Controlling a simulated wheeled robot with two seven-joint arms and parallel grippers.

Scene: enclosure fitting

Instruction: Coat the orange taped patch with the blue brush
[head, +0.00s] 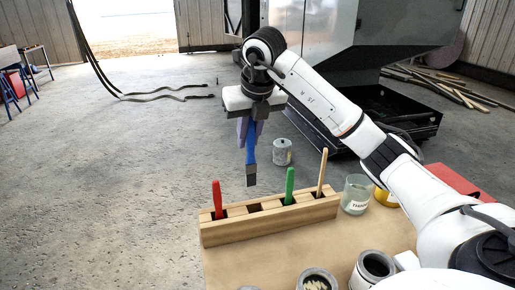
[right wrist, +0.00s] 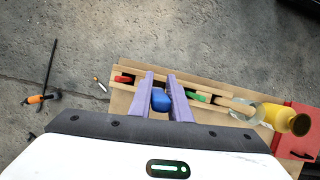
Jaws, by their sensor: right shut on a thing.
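My right gripper (head: 250,132) is shut on the blue brush (head: 251,152) and holds it upright, bristles down, above the wooden rack (head: 270,222). In the head view the bristle end appears just above the back of the rack, near an empty slot between the red and green handles. The right wrist view shows the top of the blue handle (right wrist: 160,101) between the purple fingers (right wrist: 160,84). I cannot make out the orange taped patch in either view. My left gripper is not in view.
The rack also holds a red brush (head: 217,200), a green brush (head: 289,186) and a plain wooden one (head: 321,172). To its right are a labelled glass jar (head: 356,195) and a yellow can (head: 385,198). Open pots (head: 372,268) line the table's front. A grey cabinet stands behind.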

